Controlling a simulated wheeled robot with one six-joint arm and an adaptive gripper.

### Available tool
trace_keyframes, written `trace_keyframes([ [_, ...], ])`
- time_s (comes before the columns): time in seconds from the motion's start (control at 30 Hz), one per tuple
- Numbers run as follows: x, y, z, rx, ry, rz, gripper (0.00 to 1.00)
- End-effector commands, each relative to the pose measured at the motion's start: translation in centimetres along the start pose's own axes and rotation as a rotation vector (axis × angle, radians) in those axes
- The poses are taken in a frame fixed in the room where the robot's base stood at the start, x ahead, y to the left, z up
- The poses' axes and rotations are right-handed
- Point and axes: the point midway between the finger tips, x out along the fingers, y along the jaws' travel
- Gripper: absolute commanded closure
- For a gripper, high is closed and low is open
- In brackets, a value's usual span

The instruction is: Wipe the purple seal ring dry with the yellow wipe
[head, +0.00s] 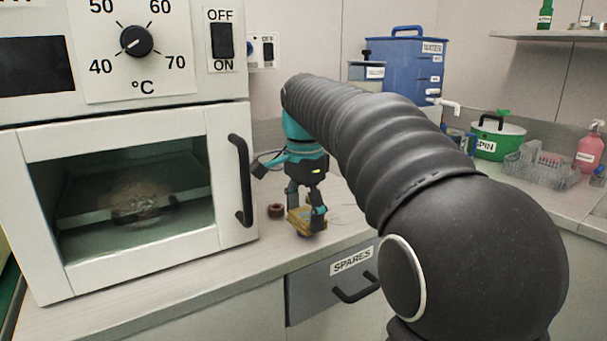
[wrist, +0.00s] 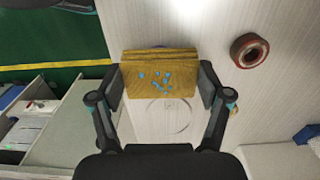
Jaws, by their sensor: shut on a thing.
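My gripper (head: 307,212) is shut on the folded yellow wipe (wrist: 160,76), low over the counter by the oven. In the wrist view the wipe spans between both fingertips and has several light-blue spots on its face. It also shows in the head view (head: 300,220). No purple seal ring shows clearly; a small bluish-purple sliver (wrist: 161,47) shows at the wipe's far edge, and I cannot tell what it is. A faint round outline (wrist: 168,116) lies on the counter just below the wipe.
A dark red-brown ring (wrist: 250,50) lies on the counter right of the wipe, apart from it; it also shows in the head view (head: 276,210). The oven (head: 130,195) stands left. A drawer marked SPARES (head: 330,281) is below the counter's front edge.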

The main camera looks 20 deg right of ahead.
Motion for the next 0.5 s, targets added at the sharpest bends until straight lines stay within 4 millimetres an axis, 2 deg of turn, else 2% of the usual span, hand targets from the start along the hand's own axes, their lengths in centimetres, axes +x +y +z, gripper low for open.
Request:
trace_keyframes([
  [0.1,-0.2,0.0,0.0,0.0,0.0,0.0,0.61],
  [0.2,-1.8,0.0,-0.1,0.0,0.001,-0.003,0.61],
  [0.5,-2.9,0.0,-0.1,0.0,0.0,-0.001,0.61],
])
